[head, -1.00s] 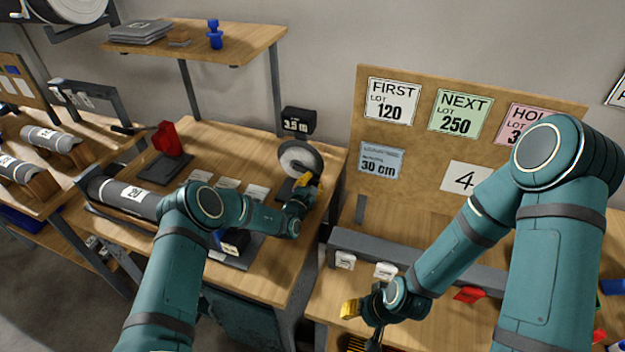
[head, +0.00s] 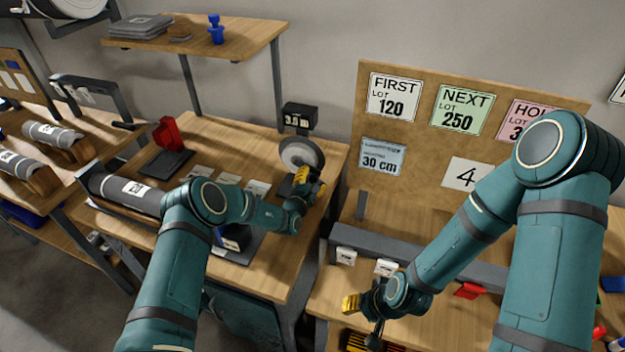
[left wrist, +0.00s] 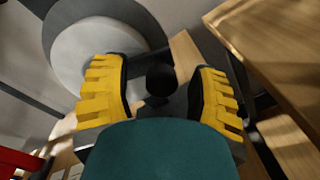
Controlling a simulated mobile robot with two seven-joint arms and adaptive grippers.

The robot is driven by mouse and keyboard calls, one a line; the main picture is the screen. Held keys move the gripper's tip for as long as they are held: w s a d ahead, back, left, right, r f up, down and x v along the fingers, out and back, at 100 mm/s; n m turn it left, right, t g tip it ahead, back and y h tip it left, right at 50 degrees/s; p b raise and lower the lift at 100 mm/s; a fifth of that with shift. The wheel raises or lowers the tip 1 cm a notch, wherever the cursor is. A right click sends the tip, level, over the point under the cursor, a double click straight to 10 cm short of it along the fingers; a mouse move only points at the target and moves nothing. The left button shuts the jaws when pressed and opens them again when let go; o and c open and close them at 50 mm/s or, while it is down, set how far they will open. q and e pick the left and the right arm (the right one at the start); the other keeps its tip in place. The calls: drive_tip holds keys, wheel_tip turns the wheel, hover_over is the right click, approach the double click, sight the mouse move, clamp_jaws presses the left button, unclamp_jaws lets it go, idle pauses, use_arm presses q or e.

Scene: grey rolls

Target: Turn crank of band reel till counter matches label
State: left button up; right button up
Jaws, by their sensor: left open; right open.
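The band reel (head: 318,151), a pale disc with a dark rim, stands at the right end of the left workbench. It fills the upper left of the left wrist view (left wrist: 82,45). A black counter (head: 299,116) is behind it; its small white digits start with 3, the rest is unclear. My left gripper (head: 308,184) is at the reel's front. In the left wrist view its yellow fingers are apart on either side of a black round crank knob (left wrist: 160,77), with gaps visible. My right gripper (head: 366,304) is empty over the right bench.
A dark roll with a white label (head: 135,188) lies on the left bench. A red block (head: 167,134) stands behind it. A board carries lot cards and a 30 cm card (head: 382,159). A grey rail (head: 420,254) runs along the right bench.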

use_arm(q)
drive_tip(key=v, duration=1.2)
